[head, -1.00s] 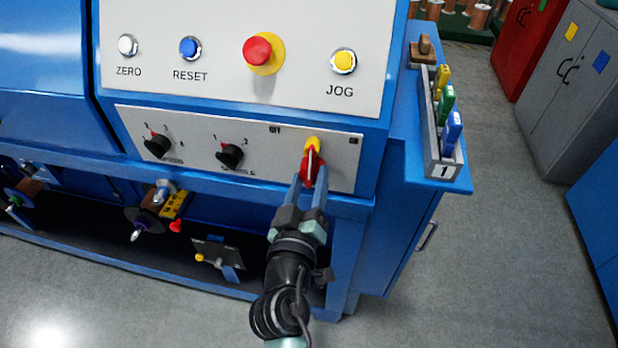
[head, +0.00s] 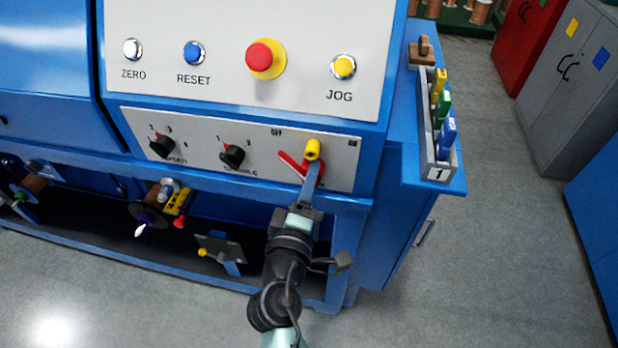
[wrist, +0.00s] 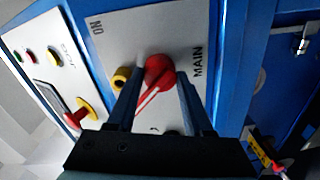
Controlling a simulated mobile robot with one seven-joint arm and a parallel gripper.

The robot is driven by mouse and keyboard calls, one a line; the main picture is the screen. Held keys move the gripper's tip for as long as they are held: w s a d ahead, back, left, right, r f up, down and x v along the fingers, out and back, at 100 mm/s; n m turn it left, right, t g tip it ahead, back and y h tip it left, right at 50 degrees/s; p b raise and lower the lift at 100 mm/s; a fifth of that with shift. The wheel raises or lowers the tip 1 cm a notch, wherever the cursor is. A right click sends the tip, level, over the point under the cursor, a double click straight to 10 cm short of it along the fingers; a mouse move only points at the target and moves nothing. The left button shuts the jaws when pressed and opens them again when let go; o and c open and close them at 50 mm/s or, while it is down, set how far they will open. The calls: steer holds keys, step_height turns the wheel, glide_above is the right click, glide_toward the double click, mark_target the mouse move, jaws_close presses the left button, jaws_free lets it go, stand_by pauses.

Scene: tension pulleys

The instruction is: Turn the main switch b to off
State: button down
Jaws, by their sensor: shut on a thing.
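The main switch is a red handle (head: 291,164) on the right end of the lower light panel (head: 345,173). Its bar slants up to the left in the head view. A small yellow part (head: 313,149) sits just above it. My gripper (head: 312,180) is at the switch, its fingers around the handle and partly hiding it. In the wrist view the red knob (wrist: 159,70) lies between my gripper's two fingers (wrist: 158,88), with the word MAIN to its right and ON at upper left. The gripper is shut on the handle. The label by the handle is partly hidden.
Two black selector knobs (head: 233,156) (head: 162,146) are to the left on the same panel. Above are a red emergency button (head: 262,56) and the JOG button (head: 343,67). A rack (head: 427,160) with colored tools is at right. Floor (head: 500,250) is clear at right.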

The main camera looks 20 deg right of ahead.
steer(key=shift+f+n, duration=0.1)
steer(key=shift+n, duration=0.3)
steer(key=shift+c, duration=1.8)
jaws_free()
steer(key=shift+o, duration=0.3)
steer(key=shift+r, duration=0.25)
